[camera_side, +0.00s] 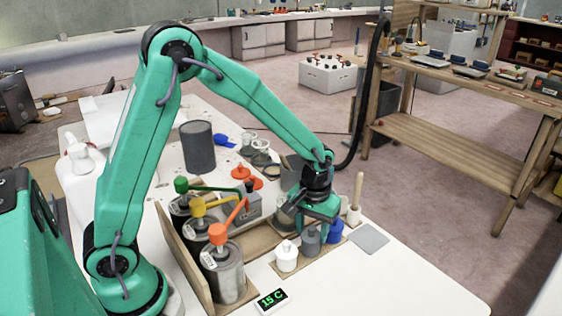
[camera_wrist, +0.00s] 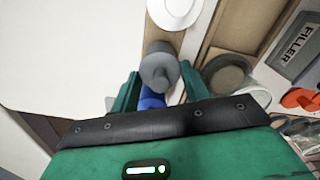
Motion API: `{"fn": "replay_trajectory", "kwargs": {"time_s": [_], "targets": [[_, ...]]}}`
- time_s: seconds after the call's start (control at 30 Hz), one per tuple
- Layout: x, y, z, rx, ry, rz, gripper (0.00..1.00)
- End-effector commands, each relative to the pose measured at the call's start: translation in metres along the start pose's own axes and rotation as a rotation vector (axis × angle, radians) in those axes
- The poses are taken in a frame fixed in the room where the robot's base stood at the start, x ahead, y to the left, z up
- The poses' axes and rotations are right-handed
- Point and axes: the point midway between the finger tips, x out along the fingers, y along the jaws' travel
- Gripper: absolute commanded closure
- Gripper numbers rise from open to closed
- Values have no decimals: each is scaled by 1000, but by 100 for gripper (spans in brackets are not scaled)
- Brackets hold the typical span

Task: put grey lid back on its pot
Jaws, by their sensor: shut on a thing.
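My gripper (camera_side: 314,217) reaches down over the row of small pots near the front of the bench. In the wrist view its two green fingers (camera_wrist: 160,76) stand on either side of the grey lid (camera_wrist: 158,66), shut on it. The grey pot (camera_side: 311,244) stands upright directly below, between a white pot and a blue pot. The lid is on the pot's top or very close above it; I cannot tell whether it is fully seated. The fingers hide part of the lid in the side view.
The white pot (camera_side: 286,258) and blue pot (camera_side: 335,232) stand close on either side. Large cans with orange, yellow and green handles, including the front can (camera_side: 228,277), are to the left. A grey pad (camera_side: 369,239) lies right. The front bench is clear around a temperature display (camera_side: 271,299).

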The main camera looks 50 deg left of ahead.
Motion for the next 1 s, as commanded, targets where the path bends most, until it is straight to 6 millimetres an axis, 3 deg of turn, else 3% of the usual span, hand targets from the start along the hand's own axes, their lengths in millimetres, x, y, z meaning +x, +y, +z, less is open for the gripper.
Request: {"fn": "replay_trajectory", "kwargs": {"time_s": [0.93, 0.97, 1.0], "targets": [[3, 0, 0, 0, 0, 0, 76], [3, 0, 0, 0, 0, 0, 52], [3, 0, 0, 0, 0, 0, 45]]}}
